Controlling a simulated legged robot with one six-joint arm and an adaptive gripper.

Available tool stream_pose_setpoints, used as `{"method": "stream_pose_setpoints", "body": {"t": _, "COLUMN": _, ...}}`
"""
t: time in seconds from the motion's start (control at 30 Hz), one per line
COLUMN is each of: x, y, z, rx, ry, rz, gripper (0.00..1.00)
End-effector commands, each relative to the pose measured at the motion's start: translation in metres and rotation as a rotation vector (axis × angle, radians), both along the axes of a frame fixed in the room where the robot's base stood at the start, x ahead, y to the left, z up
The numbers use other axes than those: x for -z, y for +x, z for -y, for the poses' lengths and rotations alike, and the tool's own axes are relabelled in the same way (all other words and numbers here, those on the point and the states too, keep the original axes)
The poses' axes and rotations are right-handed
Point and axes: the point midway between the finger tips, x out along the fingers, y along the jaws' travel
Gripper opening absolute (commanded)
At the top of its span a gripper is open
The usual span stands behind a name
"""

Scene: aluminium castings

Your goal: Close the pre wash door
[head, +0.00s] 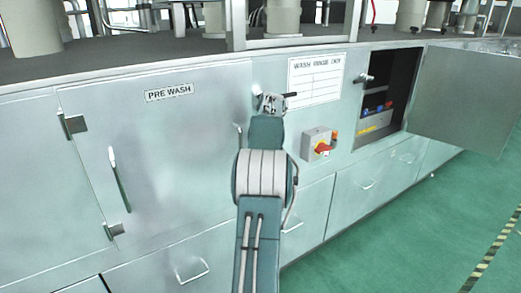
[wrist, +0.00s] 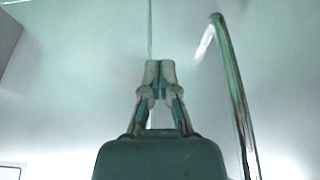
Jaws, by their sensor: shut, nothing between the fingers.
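The pre wash door (head: 165,140) is a pale metal panel with a "PRE WASH" label (head: 169,92). Its hinges (head: 73,125) are on the left, and it looks about flush with the cabinet front, though my arm hides part of its right side. A dark bar with a white end (head: 118,180) is on the panel. My gripper (head: 270,102) is at the door's upper right side, near the seam. In the wrist view my gripper (wrist: 160,68) is shut and empty, in front of a pale panel with a thin vertical seam (wrist: 150,28). Contact cannot be told.
A curved metal rod (wrist: 235,100) stands right of my gripper in the wrist view. To the right are a switch box with a red knob (head: 322,150) and an open cabinet door (head: 465,105). Drawers with handles (head: 192,272) are below. Green floor (head: 430,220) is free at right.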

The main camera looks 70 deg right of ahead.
Motion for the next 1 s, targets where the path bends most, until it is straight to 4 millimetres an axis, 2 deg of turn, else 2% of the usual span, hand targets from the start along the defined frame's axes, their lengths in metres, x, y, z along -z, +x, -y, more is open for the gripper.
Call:
{"method": "stream_pose_setpoints", "body": {"t": 0.27, "x": -0.023, "y": -0.009, "z": -0.004, "rx": 0.002, "ry": 0.003, "rz": -0.001, "gripper": 0.00}}
{"method": "stream_pose_setpoints", "body": {"t": 0.7, "x": -0.085, "y": -0.029, "z": -0.020, "rx": 0.004, "ry": 0.003, "rz": -0.003, "gripper": 0.00}}
{"method": "stream_pose_setpoints", "body": {"t": 1.0, "x": -0.090, "y": -0.032, "z": -0.019, "rx": 0.004, "ry": 0.008, "rz": -0.003, "gripper": 0.00}}
